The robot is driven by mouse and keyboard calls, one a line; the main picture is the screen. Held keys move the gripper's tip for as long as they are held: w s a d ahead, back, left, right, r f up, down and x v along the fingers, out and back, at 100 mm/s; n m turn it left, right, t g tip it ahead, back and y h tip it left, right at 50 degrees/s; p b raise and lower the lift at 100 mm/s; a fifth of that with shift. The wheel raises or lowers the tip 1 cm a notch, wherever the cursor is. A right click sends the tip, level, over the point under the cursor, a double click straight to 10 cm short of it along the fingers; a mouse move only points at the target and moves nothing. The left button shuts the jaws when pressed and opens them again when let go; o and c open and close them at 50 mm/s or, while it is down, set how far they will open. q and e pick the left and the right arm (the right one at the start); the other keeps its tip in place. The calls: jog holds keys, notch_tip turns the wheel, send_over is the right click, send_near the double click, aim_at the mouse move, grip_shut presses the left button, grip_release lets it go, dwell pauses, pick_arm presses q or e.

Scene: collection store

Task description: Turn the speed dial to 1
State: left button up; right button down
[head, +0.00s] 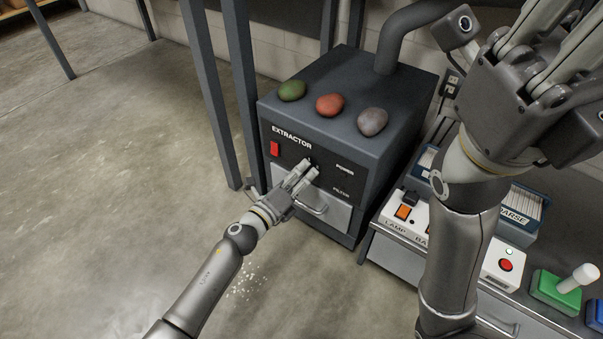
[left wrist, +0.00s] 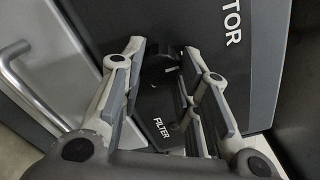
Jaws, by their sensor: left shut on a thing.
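The dark grey extractor (head: 407,120) stands in the middle of the head view, with a black front panel lettered EXTRACTOR, POWER and FILTER. My left gripper (head: 308,168) reaches its front panel and is shut on the dark speed dial. The dial (left wrist: 158,64) shows between the fingers in the left wrist view, above the FILTER lettering. In the head view the fingers mostly cover the dial, and its setting cannot be read. My right gripper (head: 535,55) is raised at the upper right, its fingertips cut off by the frame.
A red switch (head: 274,149) is left of the dial, and a drawer handle (head: 313,211) is below it. Green (head: 292,90), red (head: 329,105) and grey (head: 372,121) stones lie on top. A bench with switch boxes (head: 503,268) stands at right. Floor (head: 110,190) at left is mostly clear.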

dwell(0.4)
pick_arm(q)
jog(key=o, duration=1)
jog(key=v, duration=1.2)
